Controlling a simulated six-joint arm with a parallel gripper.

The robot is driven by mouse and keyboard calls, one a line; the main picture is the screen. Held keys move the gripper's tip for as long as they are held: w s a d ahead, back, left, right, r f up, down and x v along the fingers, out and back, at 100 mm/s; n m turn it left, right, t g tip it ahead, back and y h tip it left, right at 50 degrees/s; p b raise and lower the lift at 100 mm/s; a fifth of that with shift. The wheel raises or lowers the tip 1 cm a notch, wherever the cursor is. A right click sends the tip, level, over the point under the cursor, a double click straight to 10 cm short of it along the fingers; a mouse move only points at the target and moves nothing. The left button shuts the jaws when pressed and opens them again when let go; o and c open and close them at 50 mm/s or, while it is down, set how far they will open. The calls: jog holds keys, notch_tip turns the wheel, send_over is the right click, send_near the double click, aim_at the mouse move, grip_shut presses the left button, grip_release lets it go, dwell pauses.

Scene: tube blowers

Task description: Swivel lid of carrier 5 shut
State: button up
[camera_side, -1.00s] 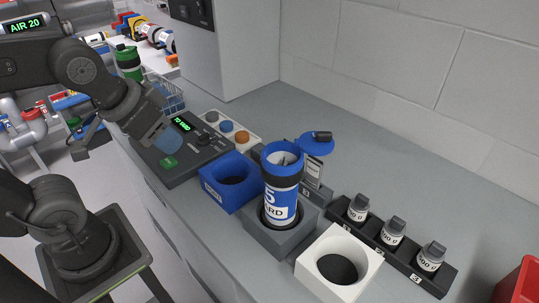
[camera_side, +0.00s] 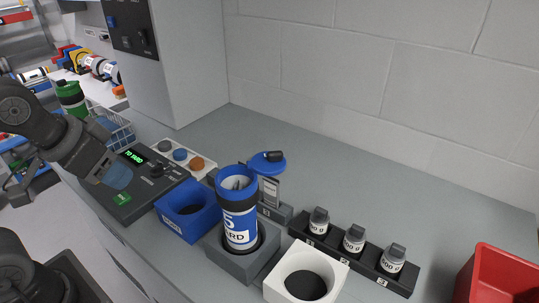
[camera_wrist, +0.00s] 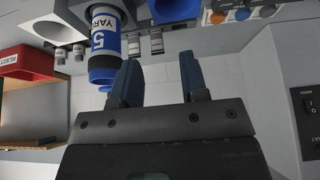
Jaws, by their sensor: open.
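Carrier 5 (camera_side: 240,222) is a white and blue cylinder with a dark band below its blue rim. It stands upright in a grey socket block (camera_side: 224,256). Its blue lid (camera_side: 268,163) is swung out to the right and back, leaving the mouth uncovered with contents showing inside. A black knob sits on the lid. The carrier also shows upside down in the wrist view (camera_wrist: 105,40). My gripper (camera_side: 118,177) is above the control panel, left of the carrier and apart from it. In the wrist view its fingers (camera_wrist: 159,67) are spread with nothing between them.
A blue socket block (camera_side: 178,226) and a white socket block (camera_side: 277,286), both empty, flank the carrier's block. A dark rack (camera_side: 370,266) with small grey-capped bottles stands to the right. A red bin (camera_side: 490,275) is at far right. The back counter is clear.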

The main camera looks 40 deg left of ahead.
jog(key=w+d+r+m+g, duration=0.1)
jog(key=w+d+r+m, duration=0.1)
jog(key=w+r, duration=0.35)
notch_tip(320, 180, up, 7)
jog(key=m+g, duration=0.5)
jog(key=m, duration=0.2)
send_over(272, 152)
notch_tip(272, 152, down, 13)
jog(key=shift+f, duration=0.15)
jog(key=shift+c, duration=0.4)
grip_shut()
